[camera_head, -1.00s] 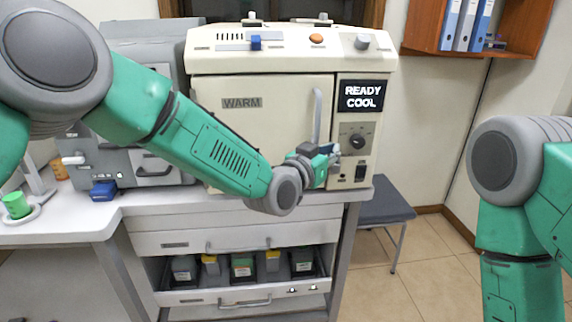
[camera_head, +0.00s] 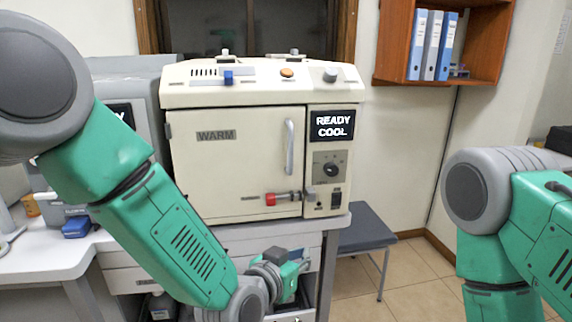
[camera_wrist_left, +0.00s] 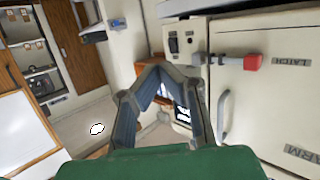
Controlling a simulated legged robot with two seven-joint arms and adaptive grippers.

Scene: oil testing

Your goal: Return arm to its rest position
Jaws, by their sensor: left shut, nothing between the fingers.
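My left arm comes in from the left in the head view and reaches down across the front of the bench. My left gripper (camera_head: 303,268) is below the oven's lower right corner, apart from the oven and holding nothing. In the left wrist view its fingers (camera_wrist_left: 155,70) meet at the tips, shut with nothing between them. My right arm hangs at the right of the head view; its gripper is out of frame.
The cream oven (camera_head: 238,162) has its door shut, a red-tipped latch (camera_head: 271,199) and a display reading READY COOL. A dark stool (camera_head: 368,232) stands to the right. Drawers below are partly hidden by my arm. Open floor (camera_head: 415,285) lies between stool and right arm.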

